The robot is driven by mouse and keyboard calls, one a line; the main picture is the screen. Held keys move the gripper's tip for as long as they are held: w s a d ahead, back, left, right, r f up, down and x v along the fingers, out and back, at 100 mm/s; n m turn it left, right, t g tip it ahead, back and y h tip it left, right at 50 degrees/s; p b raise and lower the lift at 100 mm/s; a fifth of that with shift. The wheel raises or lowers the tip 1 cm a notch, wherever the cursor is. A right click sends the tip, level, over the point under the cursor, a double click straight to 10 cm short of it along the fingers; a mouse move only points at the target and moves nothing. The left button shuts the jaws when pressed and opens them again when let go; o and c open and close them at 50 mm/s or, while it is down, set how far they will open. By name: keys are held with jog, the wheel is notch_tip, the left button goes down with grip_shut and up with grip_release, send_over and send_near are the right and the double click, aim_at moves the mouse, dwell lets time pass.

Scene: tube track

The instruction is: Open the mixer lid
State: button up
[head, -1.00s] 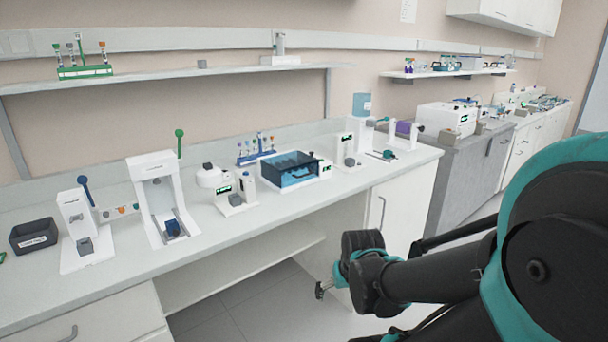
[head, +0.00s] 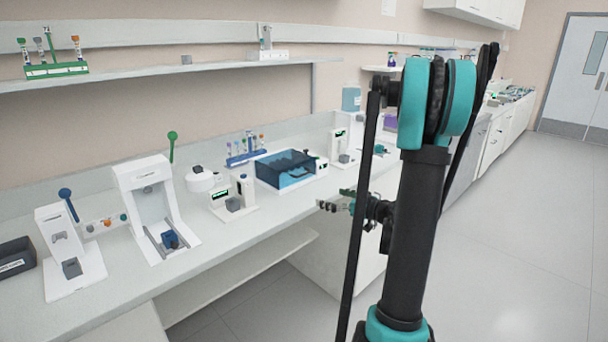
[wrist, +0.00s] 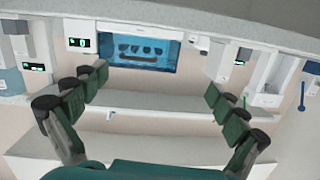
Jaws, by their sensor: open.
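A box with a translucent blue lid (head: 285,167), which I take to be the mixer, stands on the bench; its lid looks shut. In the wrist view the blue lid (wrist: 143,50) shows at the top middle, with several dark shapes under it. My gripper (head: 335,203) is in front of the bench edge, to the right of and nearer than the box. In the wrist view my gripper (wrist: 157,85) is open and empty, its fingers wide apart on either side, with the lid beyond them. No contact with the box shows.
The bench top (head: 225,253) has a round-topped white device (head: 203,181) left of the box and a tube rack (head: 247,152) behind it. A white stand (head: 148,205) is further left. A white device (head: 338,143) stands to the right. The floor (head: 510,240) at right is clear.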

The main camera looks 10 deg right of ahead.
aim_at(305, 174)
jog(key=shift+t, duration=0.9)
jog(key=d+x, duration=0.1)
jog(key=x, duration=0.4)
jog(key=w+d+x, duration=0.1)
jog(key=x, duration=0.5)
jog(key=w+r+x, duration=0.1)
jog(key=x, duration=0.5)
jog(key=shift+d+r, duration=0.15)
jog(key=shift+d, duration=0.25)
jog(key=c, duration=1.7)
jog(key=shift+r, duration=0.15)
